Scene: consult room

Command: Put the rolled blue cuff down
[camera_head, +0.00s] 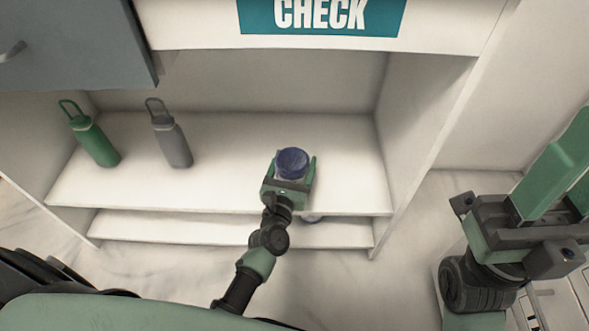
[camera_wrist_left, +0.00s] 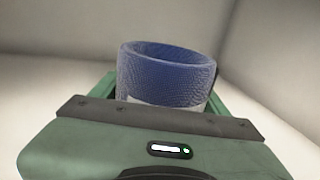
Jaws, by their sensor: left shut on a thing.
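The rolled blue cuff (camera_head: 293,161) is a short upright roll with a pale lower band, at the right part of the white shelf in the head view. In the left wrist view the cuff (camera_wrist_left: 166,75) stands between the green fingers, its open top facing up. My left gripper (camera_head: 290,178) is shut on it. The cuff's underside is hidden, so I cannot tell whether it touches the shelf (camera_head: 225,150). My right gripper (camera_head: 562,172) is at the right edge of the head view, away from the cuff, its fingers apart and partly cut off.
A green bottle (camera_head: 95,140) and a grey bottle (camera_head: 170,140) stand on the shelf's left part. The shelf between the grey bottle and the cuff is clear. A side wall (camera_head: 425,110) bounds the right. A CHECK sign (camera_head: 320,15) is above. A lower shelf (camera_head: 190,228) shows below.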

